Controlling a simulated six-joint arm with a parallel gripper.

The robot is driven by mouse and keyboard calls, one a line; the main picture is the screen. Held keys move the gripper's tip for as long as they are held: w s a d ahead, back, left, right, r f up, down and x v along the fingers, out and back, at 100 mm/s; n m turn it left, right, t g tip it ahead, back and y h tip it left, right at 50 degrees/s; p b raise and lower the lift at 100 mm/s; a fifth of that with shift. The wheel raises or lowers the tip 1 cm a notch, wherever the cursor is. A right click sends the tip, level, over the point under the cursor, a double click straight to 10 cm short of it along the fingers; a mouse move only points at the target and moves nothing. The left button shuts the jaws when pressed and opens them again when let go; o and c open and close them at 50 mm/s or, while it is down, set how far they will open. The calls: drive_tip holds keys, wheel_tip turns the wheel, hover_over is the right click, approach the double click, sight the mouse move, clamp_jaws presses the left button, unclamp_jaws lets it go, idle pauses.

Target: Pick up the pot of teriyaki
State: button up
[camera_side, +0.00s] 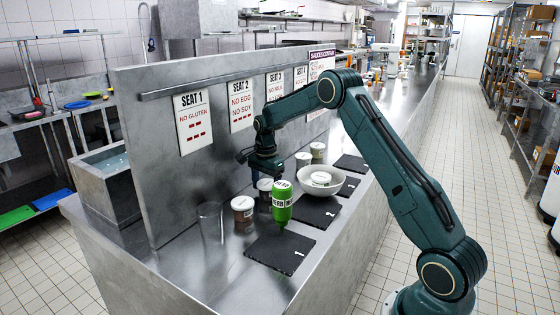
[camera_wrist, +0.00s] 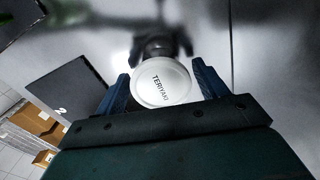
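The teriyaki pot (camera_wrist: 161,82) shows in the wrist view as a round white lid reading TERIYAKI, between the two fingers of my gripper (camera_wrist: 161,90). The fingers are apart, one on each side of the lid; I cannot tell whether they touch the pot. In the side view my gripper (camera_side: 265,176) points down over a white-lidded pot (camera_side: 264,185) on the steel counter, partly hidden behind the green bottle. Its label is not readable there.
A green bottle (camera_side: 282,204) stands close in front. A brown pot (camera_side: 242,208) and a clear glass (camera_side: 210,221) stand to the left. A white bowl (camera_side: 338,184) and more pots (camera_side: 303,160) stand to the right. Dark mat 1 (camera_side: 275,254) is bare. A partition (camera_side: 215,165) rises behind.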

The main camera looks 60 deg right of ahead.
sight(266, 183)
drive_tip(key=c, duration=0.7)
drive_tip(key=shift+r, duration=0.15)
wheel_tip(266, 183, up, 20)
drive_tip(key=shift+f, duration=0.1)
idle(0.7)
